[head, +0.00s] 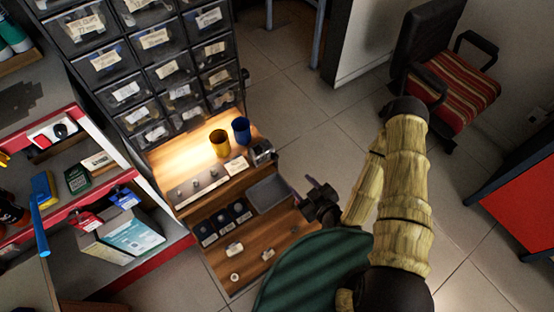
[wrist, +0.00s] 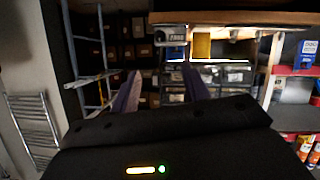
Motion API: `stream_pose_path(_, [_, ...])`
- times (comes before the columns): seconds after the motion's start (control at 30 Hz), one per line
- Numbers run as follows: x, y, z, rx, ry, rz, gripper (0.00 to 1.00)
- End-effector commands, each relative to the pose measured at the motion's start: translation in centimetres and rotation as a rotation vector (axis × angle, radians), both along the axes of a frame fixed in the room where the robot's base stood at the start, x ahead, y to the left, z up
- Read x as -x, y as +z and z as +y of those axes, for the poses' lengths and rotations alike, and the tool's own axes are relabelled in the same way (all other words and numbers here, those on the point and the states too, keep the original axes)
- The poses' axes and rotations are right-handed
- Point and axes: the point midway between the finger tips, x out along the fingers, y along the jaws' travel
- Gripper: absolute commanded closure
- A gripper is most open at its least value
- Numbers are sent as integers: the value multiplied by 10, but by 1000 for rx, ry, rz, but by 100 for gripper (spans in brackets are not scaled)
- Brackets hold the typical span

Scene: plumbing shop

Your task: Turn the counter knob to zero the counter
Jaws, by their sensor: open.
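The counter (head: 262,151) is a small grey and black device at the right edge of the lit wooden shelf, beside the blue cup. In the wrist view the counter (wrist: 171,36) shows a pale face with digits too small to read surely. Its knob cannot be made out clearly. My gripper (head: 308,192) is in front of the shelf unit, lower right of the counter and apart from it. In the wrist view my gripper (wrist: 160,76) has its two fingers spread with nothing between them, and the counter appears above the fingertips.
A yellow cup (head: 220,143) and a blue cup (head: 241,130) stand near the counter. A grey tray (head: 268,194) and several small parts lie on the lower wooden surface. Labelled drawers (head: 155,70) rise behind. A striped chair (head: 455,88) stands right; tiled floor between is clear.

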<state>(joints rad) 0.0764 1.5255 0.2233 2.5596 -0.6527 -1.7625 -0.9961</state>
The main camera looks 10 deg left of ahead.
Motion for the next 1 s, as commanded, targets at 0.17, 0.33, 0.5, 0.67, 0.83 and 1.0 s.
stream_pose_path(0.17, [-11, -11, 10, 1, 1, -4, 54])
stream_pose_path(0.33, [-21, -17, 20, 0, 1, -3, 54])
stream_pose_path(0.5, [-30, -22, 29, 0, 1, -3, 54])
stream_pose_path(0.67, [-42, -29, 42, 0, 2, -5, 54])
stream_pose_path(0.83, [-60, -34, 60, -1, 1, -2, 54])
stream_pose_path(1.0, [-79, -45, 79, -1, 1, -2, 54])
